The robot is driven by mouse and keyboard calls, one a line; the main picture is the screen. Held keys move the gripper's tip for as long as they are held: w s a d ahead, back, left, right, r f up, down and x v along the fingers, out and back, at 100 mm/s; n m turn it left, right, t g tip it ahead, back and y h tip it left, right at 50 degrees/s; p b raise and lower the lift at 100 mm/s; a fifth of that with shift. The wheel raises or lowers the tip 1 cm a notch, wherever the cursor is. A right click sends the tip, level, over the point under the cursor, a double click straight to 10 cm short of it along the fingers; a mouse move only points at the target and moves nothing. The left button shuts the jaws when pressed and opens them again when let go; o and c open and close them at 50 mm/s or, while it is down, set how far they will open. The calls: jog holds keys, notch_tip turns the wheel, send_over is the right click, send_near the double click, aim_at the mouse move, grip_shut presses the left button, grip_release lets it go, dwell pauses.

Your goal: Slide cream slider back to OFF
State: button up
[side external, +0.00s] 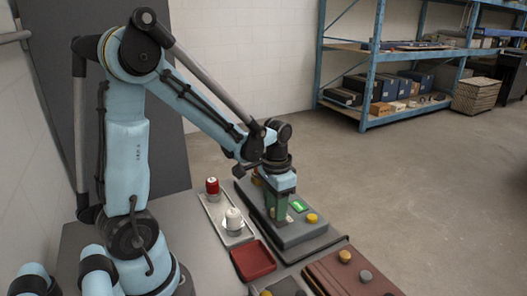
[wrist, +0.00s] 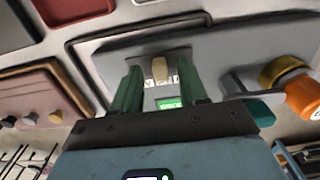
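The cream slider (wrist: 160,68) stands up from a pale plate on the grey panel (wrist: 110,60), just above a green lit display (wrist: 168,103) in the wrist view. My gripper (wrist: 160,80) has two green fingers, one either side of the slider, with visible gaps between slider and fingers. Dark marks on the plate beside the slider are partly hidden and not readable. In the side view my gripper (side external: 277,208) points down at the panel (side external: 298,236), beside the green display (side external: 299,206). The slider is hidden there.
A yellow knob (side external: 312,218) is on the panel near my gripper. An orange knob (wrist: 300,92) shows right of the fingers. A tray with a red-topped item (side external: 212,186) and a white item (side external: 233,219), a red tray (side external: 252,260) and a brown panel (side external: 335,276) lie nearby.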

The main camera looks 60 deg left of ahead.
notch_tip(320, 180, up, 12)
dwell(1.0)
jog(key=s+d+f+t, duration=0.2)
jog(key=d+t, duration=0.5)
jog(key=d, duration=0.1)
jog(key=shift+s+d, duration=0.25)
jog(key=shift+s, duration=0.1)
dwell(1.9)
